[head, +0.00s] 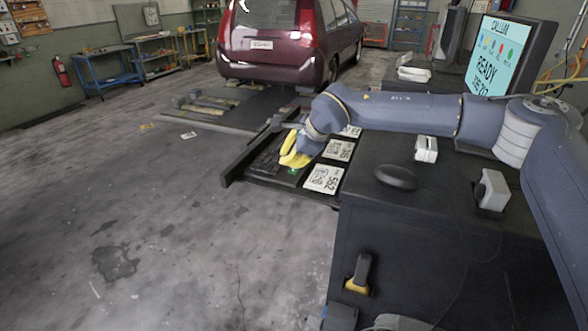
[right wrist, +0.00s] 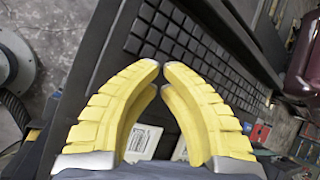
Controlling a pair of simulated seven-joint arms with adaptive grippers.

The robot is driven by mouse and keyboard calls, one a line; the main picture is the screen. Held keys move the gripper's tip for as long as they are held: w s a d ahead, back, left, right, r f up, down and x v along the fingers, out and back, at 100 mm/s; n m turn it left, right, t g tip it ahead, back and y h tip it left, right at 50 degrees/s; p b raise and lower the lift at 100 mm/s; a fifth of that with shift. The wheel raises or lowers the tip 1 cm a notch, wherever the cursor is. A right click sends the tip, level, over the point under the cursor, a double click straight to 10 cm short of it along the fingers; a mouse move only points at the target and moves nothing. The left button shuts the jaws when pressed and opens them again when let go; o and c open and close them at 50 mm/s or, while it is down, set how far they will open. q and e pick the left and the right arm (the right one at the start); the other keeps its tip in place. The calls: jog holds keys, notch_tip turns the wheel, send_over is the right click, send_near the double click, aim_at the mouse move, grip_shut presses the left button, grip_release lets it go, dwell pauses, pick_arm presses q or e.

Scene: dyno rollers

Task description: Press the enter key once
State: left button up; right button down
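A black keyboard (head: 264,163) lies on a pull-out tray at the front of the dark cabinet in the head view. Its keys (right wrist: 185,45) fill the upper middle of the right wrist view. I cannot pick out the enter key for certain; a small green mark (head: 292,172) shows near the keyboard's near end. My right gripper (head: 288,163) is over the keyboard's right side, its yellow fingers pointing down at it. In the right wrist view its fingertips (right wrist: 161,67) meet with nothing between them. Contact with a key cannot be told. My left gripper is not in view.
White printed cards (head: 323,179) lie beside the keyboard. A monitor (head: 490,62) reading "READY" stands at the back right. A black mouse (head: 397,177) and a white box (head: 426,149) sit on the cabinet top. A maroon car (head: 275,50) stands behind.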

jog(key=shift+f, duration=0.4)
dwell(0.5)
jog(key=shift+r, duration=0.85)
jog(key=shift+r, duration=2.5)
